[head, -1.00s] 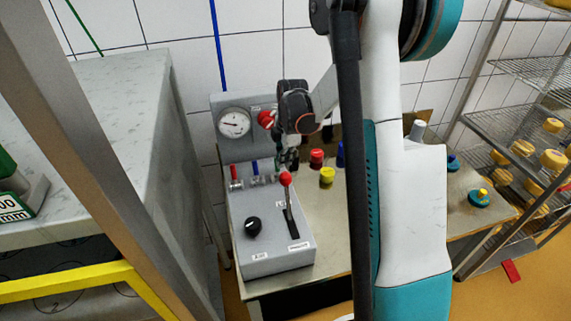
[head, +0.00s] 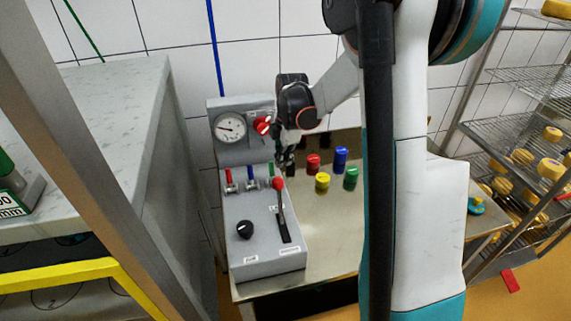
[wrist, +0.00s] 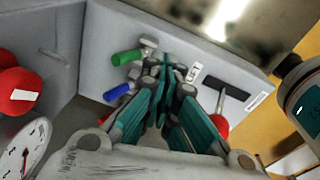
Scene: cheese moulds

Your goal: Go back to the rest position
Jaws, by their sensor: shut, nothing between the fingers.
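My gripper (head: 287,166) points down above the back part of the grey control box (head: 266,255), near its valves. It is shut and empty. In the wrist view its closed teal fingers (wrist: 165,80) sit in front of the box, with a green valve handle (wrist: 127,56) and a blue one (wrist: 118,92) just to their left. My arm rises from the gripper and crosses the right half of the head view, hiding part of the table.
The box bears a dial gauge (head: 230,128), a red knob (head: 262,125), a black knob (head: 245,230) and a red-tipped lever (head: 279,185). Several coloured cylinders, including a yellow one (head: 322,182), stand on the steel table (head: 335,225). A cheese rack (head: 515,125) stands right.

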